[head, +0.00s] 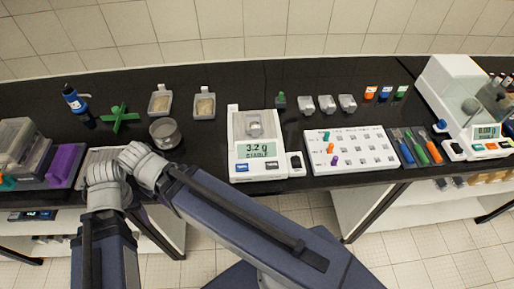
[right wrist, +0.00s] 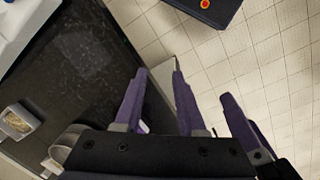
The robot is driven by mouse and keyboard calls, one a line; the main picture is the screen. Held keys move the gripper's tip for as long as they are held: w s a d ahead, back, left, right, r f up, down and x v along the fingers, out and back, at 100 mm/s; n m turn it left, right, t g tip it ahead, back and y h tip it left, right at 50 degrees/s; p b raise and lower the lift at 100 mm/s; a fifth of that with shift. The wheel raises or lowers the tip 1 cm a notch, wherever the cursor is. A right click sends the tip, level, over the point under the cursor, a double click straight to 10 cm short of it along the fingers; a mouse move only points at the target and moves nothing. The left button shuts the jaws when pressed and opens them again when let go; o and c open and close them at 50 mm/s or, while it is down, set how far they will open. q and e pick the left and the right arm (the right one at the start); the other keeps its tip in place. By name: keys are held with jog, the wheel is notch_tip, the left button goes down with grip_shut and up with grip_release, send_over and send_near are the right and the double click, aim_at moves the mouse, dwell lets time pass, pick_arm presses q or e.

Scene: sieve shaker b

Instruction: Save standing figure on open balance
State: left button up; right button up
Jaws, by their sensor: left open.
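My right gripper (right wrist: 184,85) shows purple fingers apart, nothing held, over the bench edge and floor. Its fingers are hidden in the head view.
A white rack (head: 346,158) with coloured pegs stands right of the balance, a small dark device (head: 295,163) between them. A shielded balance (head: 449,91) is at far right. A round tin (head: 165,133) and sample pans (head: 204,105) lie left. Bare bench shows between tin and balance.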

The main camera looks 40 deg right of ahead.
grip_shut()
dwell(1.7)
